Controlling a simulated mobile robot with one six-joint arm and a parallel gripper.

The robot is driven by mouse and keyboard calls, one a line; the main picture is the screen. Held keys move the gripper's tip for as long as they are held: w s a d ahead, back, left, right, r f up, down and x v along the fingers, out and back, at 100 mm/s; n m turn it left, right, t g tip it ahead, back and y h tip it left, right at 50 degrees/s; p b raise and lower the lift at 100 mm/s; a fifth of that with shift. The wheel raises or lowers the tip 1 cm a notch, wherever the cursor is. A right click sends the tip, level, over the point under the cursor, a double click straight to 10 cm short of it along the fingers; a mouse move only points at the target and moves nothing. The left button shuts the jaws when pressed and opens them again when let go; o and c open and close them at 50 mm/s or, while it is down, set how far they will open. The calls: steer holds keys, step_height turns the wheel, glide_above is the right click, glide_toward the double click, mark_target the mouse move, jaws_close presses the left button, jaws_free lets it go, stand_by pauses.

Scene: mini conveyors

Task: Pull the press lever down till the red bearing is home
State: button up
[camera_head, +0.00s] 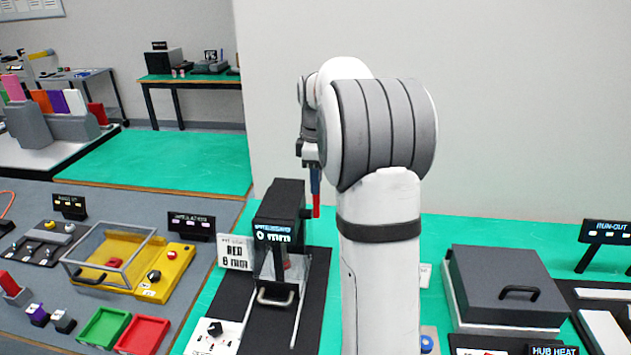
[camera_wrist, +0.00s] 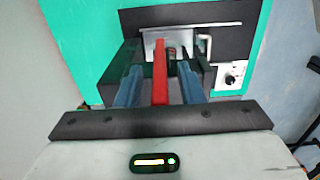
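The press (camera_head: 280,215) is a dark upright block on a black base, with a display reading 0 mm. Its red lever (camera_head: 316,205) shows at the press's right side, just under my gripper (camera_head: 315,180). In the wrist view the red lever (camera_wrist: 160,72) stands between the two blue fingers of my gripper (camera_wrist: 160,80), with a gap visible on each side. The gripper is open around the lever, not clamped on it. The red bearing cannot be made out clearly; it would be behind the press's guard (camera_head: 291,270).
A sign reading RED 8 mm (camera_head: 236,252) stands left of the press. A white panel with a black knob (camera_head: 213,335) lies in front of it. A dark lidded box (camera_head: 505,285) stands to the right. My arm hides the bench between.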

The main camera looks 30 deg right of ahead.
steer(key=shift+c, duration=0.2)
jaws_close()
steer(key=shift+r, duration=0.1)
